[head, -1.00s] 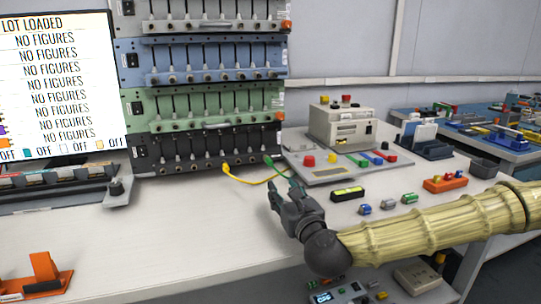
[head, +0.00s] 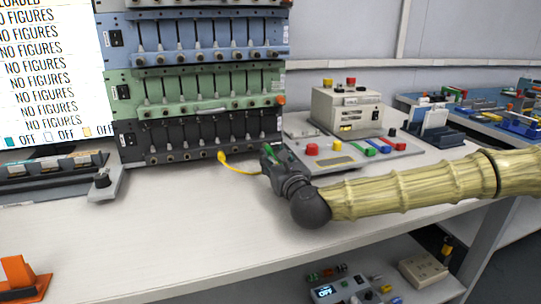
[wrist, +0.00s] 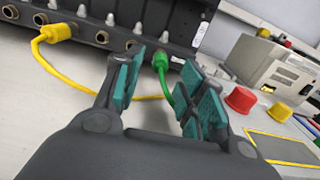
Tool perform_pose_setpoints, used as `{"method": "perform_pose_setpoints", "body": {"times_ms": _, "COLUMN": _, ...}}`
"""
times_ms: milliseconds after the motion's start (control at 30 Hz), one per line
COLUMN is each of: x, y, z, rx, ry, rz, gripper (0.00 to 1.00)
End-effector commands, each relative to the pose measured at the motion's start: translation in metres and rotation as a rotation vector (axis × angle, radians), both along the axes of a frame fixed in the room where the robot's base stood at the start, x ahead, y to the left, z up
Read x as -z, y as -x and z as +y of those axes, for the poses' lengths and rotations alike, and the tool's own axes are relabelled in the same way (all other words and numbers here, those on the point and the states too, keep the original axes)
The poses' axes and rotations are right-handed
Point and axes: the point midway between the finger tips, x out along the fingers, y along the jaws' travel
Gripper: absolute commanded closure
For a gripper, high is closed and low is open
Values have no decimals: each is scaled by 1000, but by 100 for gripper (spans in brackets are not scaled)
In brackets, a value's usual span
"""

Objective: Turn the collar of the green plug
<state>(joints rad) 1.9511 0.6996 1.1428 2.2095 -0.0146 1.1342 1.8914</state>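The green plug (wrist: 160,60) sits at the lower edge of the dark rack bottom row, with a green cable hanging from it in the wrist view. My gripper (wrist: 165,75) is open, with teal pads on its fingers. The plug appears between and just beyond the fingertips, nearer the left finger, and I see no clear contact. The right finger partly covers the green cable. In the head view my gripper (head: 268,157) is at the rack's lower right corner and largely hides the plug.
A yellow plug (wrist: 55,33) with a yellow cable is in the same row, left of my gripper. A panel with a red button (wrist: 240,99) and a beige device (head: 346,108) stand to the right. The bench (head: 190,230) is clear in front.

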Motion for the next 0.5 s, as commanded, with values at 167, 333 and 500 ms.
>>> {"method": "perform_pose_setpoints", "body": {"times_ms": 167, "x": 1, "y": -23, "z": 7, "rx": 2, "ry": 1, "rz": -1, "gripper": 60}}
{"method": "perform_pose_setpoints", "body": {"times_ms": 333, "x": 0, "y": -35, "z": 10, "rx": 2, "ry": 1, "rz": -1, "gripper": 60}}
{"method": "perform_pose_setpoints", "body": {"times_ms": 500, "x": 0, "y": -39, "z": 11, "rx": 2, "ry": 1, "rz": 0, "gripper": 60}}
